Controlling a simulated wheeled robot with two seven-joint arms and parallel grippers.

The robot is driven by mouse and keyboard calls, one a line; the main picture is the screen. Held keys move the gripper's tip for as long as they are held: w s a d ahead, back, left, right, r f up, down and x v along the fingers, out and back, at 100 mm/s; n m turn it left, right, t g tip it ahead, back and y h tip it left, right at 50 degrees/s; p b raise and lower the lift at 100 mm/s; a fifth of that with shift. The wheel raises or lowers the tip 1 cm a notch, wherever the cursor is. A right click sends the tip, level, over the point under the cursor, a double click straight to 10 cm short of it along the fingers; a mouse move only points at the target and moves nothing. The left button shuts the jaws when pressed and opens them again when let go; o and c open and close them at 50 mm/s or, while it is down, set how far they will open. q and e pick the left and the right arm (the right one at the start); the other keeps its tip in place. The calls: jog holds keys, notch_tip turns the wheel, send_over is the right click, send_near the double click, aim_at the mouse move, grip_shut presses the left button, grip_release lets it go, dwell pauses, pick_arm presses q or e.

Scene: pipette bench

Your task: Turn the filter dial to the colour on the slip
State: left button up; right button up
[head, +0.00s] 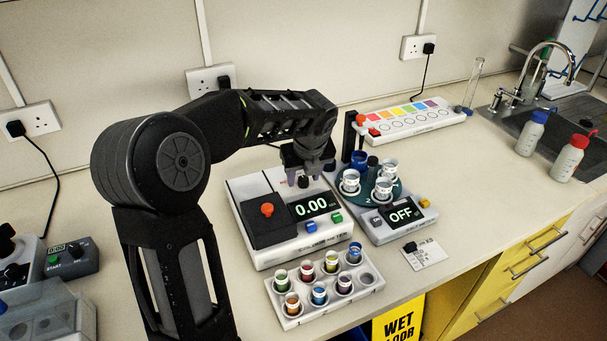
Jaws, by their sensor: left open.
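My left gripper (304,181) is open and points down over the back of the white instrument (290,243) whose display reads 0.00. A small dark part, perhaps the filter dial, shows between or just behind the fingers; the gripper hides most of that spot, and I cannot tell whether they touch. The dial's setting cannot be read. A white paper slip (432,257) with small print lies on the bench at the front right, a small black object on its upper left; no colour on it can be made out. My right gripper is not in view.
A white rack (325,287) of several coloured vials stands in front of the instrument. A round carousel unit (393,233) with cups reads OFF to its right. A rainbow colour strip panel (410,118) lies behind. Bottles (572,158) and a sink are far right.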

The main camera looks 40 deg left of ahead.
pick_arm(q)
jog(key=shift+f, duration=0.1)
grip_shut()
dwell(0.5)
